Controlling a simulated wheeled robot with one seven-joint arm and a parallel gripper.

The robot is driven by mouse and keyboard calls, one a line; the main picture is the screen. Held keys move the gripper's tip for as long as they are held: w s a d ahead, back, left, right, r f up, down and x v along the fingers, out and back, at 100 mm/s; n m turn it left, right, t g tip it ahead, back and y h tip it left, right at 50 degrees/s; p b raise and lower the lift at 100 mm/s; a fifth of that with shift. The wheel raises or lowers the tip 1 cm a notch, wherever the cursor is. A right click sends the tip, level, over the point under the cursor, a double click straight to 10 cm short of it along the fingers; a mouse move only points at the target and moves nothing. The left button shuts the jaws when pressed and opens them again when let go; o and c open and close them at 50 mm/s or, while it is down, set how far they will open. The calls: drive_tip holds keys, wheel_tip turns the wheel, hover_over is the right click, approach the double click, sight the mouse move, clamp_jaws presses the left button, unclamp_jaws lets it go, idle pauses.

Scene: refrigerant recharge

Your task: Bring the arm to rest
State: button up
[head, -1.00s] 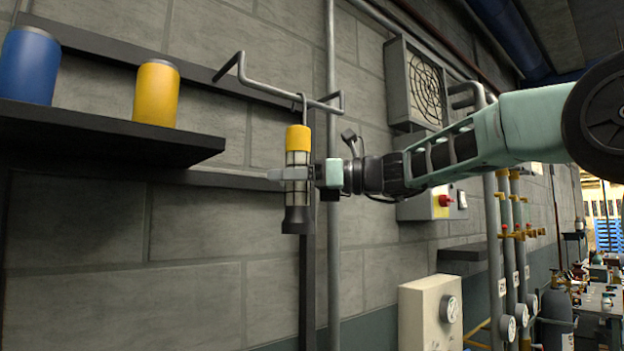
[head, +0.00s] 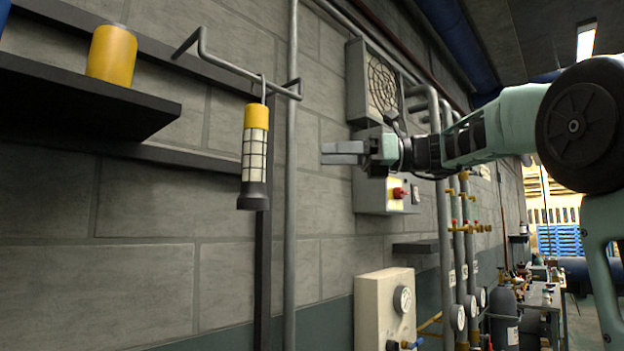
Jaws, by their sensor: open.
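My gripper (head: 324,154) is open and empty, in front of the wall in the middle of the head view. Its fingers point left. A work lamp (head: 255,157) with a yellow top, caged middle and dark base hangs upright by its hook from a grey rail (head: 224,72). The lamp is to the left of my gripper and apart from it, with a vertical pipe showing between them. My arm reaches in from the right.
A dark shelf (head: 75,100) at left holds a yellow canister (head: 111,55). A vertical pipe (head: 292,210) runs behind. A control box with a red switch (head: 398,193), a fan vent (head: 378,82), a gauge box (head: 384,305) and valved pipes line the wall. Cylinders stand at lower right.

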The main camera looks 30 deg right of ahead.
drive_tip(key=shift+d, duration=0.1)
drive_tip(key=s+a+f+n+g+h, duration=0.1)
drive_tip(key=a+f+n+g+h, duration=0.15)
drive_tip(key=a+f, duration=0.5)
drive_tip(key=s+a+f+n+g+h, duration=0.15)
drive_tip(key=a+f+n, duration=0.3)
drive_tip(key=f, duration=0.65)
drive_tip(key=s+a+f+n+g+h, duration=0.1)
drive_tip(key=a+f+n+g, duration=0.15)
drive_tip(key=a+f, duration=0.5)
drive_tip(key=s+f+n+g+h+b, duration=0.1)
drive_tip(key=s+f+n+h, duration=0.8)
drive_tip(key=s+f+n, duration=1.3)
wheel_tip(320, 180, down, 4)
drive_tip(key=shift+s+f+g+h+b, duration=0.2)
drive_tip(key=shift+g+h+b, duration=0.2)
drive_tip(key=shift+g, duration=0.45)
drive_tip(key=shift+w+a+n, duration=0.1)
drive_tip(key=shift+n, duration=0.15)
